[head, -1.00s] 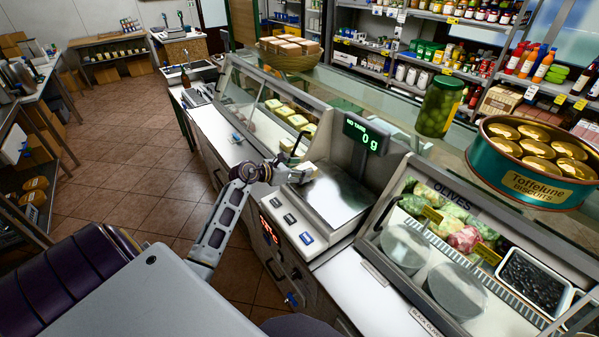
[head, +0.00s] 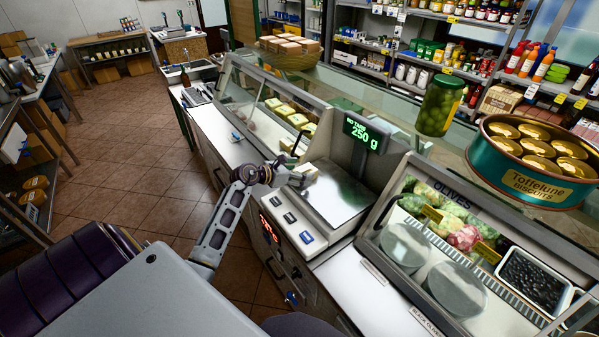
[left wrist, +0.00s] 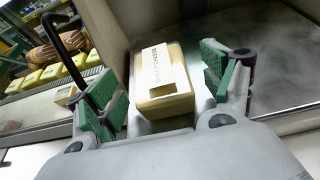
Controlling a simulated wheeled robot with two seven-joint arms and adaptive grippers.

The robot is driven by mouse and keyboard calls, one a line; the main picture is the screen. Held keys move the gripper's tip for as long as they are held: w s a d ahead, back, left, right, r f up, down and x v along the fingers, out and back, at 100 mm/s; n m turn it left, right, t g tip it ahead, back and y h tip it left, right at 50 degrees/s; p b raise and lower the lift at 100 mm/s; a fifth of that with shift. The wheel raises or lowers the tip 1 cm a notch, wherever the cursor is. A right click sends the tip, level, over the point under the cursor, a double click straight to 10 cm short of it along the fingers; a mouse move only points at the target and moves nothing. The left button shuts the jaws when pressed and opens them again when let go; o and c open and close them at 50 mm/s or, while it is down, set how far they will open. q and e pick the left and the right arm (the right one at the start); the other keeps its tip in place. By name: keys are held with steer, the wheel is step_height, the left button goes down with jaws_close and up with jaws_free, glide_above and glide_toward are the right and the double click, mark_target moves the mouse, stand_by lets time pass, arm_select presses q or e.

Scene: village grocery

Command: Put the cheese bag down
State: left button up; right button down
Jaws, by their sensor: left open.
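The cheese bag (left wrist: 163,82), a yellowish block with a white label, rests on the near left part of the scale's metal plate (head: 338,198). In the head view the cheese bag (head: 307,172) is small and partly behind my gripper. My left gripper (head: 288,174) is at the plate's left edge. In the left wrist view its green-padded fingers (left wrist: 163,88) are spread on both sides of the bag, with gaps to it. The scale's display (head: 366,134) reads 250 g. My right gripper is not in view.
A glass case with cheese blocks (head: 290,115) lies behind and left of the scale. The olive case (head: 450,230) stands to the right. A jar of green olives (head: 440,105) and a biscuit tin (head: 530,165) stand on the upper glass shelf.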

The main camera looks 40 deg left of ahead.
arm_select(q)
steer(key=shift+s+r, duration=0.1)
steer(key=shift+r, duration=0.05)
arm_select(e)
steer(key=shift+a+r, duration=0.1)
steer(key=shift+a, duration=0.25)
arm_select(q)
steer(key=b+v, duration=0.1)
steer(key=v, duration=1)
steer(key=shift+s+b, duration=0.3)
steer(key=shift+s, duration=0.05)
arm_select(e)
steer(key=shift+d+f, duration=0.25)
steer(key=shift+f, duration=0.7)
arm_select(q)
steer(key=shift+a+r, duration=0.1)
steer(key=shift+a, duration=0.05)
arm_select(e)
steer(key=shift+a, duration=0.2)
arm_select(q)
steer(key=shift+s, duration=0.1)
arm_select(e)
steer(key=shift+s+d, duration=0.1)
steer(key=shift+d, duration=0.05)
